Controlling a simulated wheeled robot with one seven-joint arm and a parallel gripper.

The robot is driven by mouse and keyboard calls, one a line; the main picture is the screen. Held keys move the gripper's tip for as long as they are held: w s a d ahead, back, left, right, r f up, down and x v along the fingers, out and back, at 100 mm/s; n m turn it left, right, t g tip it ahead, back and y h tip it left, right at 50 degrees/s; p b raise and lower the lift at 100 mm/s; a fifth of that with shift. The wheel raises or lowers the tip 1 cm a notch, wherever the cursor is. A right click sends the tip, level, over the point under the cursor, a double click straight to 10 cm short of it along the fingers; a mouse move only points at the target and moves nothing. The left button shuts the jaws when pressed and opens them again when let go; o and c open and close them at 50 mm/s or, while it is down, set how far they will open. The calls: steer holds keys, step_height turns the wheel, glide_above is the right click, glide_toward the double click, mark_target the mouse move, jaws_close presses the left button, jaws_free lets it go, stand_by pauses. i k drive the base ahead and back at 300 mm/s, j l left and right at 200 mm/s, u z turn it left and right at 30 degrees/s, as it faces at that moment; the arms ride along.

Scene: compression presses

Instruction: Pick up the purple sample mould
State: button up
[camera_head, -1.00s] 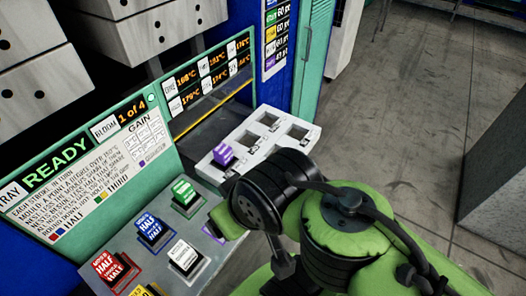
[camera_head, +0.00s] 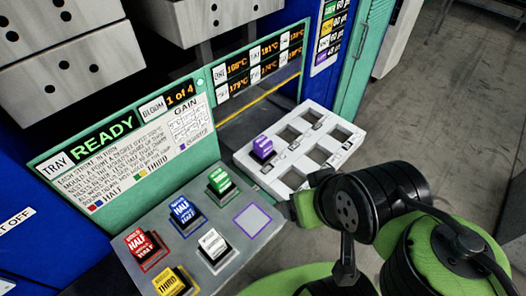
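The purple sample mould (camera_head: 263,147) sits upright in the left compartment of a white tray (camera_head: 245,165) in front of the press opening. My arm comes in from the lower right. Its green end, where my gripper (camera_head: 297,208) is, lies in front of the tray's near edge, to the right of the mould and apart from it in the picture. The fingertips are hidden or too unclear to tell whether they are open. The mould is not held by anything that I can see.
A grey shelf holds a green mould (camera_head: 219,181), blue mould (camera_head: 184,211), red mould (camera_head: 142,245), white mould (camera_head: 212,244) and yellow mould (camera_head: 170,283) on coloured squares. An empty purple-outlined square (camera_head: 252,221) lies beside them. Other tray compartments are empty. A READY panel (camera_head: 120,140) stands behind.

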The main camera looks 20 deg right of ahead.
mark_target(262, 152)
steer(key=l+u, duration=0.1)
steer(key=u, duration=0.3)
steer(key=i+l+u, duration=0.1)
steer(key=u, duration=0.3)
steer(key=l+u, duration=0.15)
steer(key=u, duration=0.25)
steer(key=l+u, duration=0.15)
steer(key=u, duration=0.25)
steer(key=l+u, duration=0.15)
steer(key=u, duration=0.25)
steer(key=i+l, duration=0.05)
